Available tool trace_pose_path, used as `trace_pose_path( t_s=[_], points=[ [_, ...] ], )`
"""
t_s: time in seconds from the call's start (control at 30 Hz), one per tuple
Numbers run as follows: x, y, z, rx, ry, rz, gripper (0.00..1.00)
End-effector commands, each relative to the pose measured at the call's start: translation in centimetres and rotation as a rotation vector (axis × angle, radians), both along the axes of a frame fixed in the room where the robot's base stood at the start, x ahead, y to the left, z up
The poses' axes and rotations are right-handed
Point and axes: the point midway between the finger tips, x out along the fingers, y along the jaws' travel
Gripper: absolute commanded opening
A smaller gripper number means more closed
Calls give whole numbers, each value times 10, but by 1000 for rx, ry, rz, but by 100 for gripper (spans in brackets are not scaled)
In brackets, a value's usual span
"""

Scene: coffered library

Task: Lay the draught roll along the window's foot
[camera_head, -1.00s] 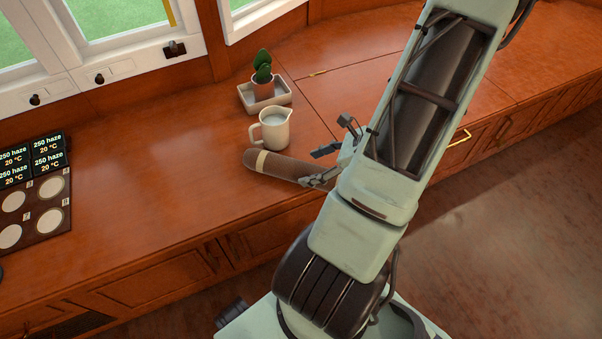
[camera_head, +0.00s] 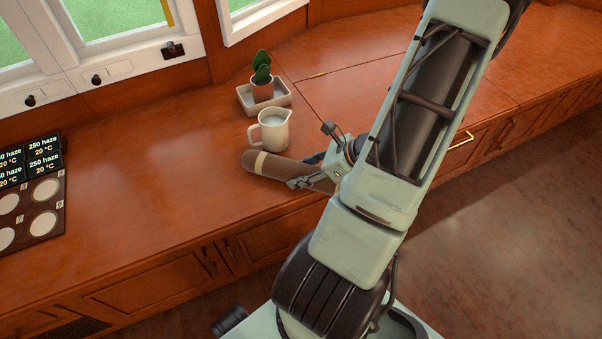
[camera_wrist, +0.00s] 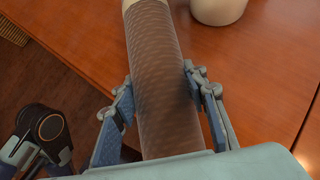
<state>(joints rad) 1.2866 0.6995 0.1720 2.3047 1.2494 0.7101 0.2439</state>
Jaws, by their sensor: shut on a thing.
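The draught roll (camera_head: 273,167) is a brown patterned cylinder with a pale band near its left end. It lies on or just over the wooden counter, near the front edge; I cannot tell whether it touches. My gripper (camera_head: 306,172) is shut on it, right of the band, and my arm hides its right end. In the wrist view the roll (camera_wrist: 160,75) runs up between the two fingers of my gripper (camera_wrist: 157,90). The window (camera_head: 120,40) has a white frame and stands behind the counter at the upper left, apart from the roll.
A cream jug (camera_head: 271,131) stands just behind the roll. A potted cactus in a pale tray (camera_head: 264,97) is behind the jug. A dark panel with pale discs and small displays (camera_head: 40,200) is at the left. The counter (camera_head: 150,165) between is clear.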

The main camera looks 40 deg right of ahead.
Motion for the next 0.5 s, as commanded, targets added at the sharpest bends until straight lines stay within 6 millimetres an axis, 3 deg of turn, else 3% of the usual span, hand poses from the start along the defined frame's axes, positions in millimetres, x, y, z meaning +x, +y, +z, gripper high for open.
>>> trace_pose_path(
  t_s=[0.17, 0.5],
  points=[
    [0, 0, 1, 0, -1, 1, 0],
    [0, 0, 8, 0, -1, 1, 0]
  ],
)
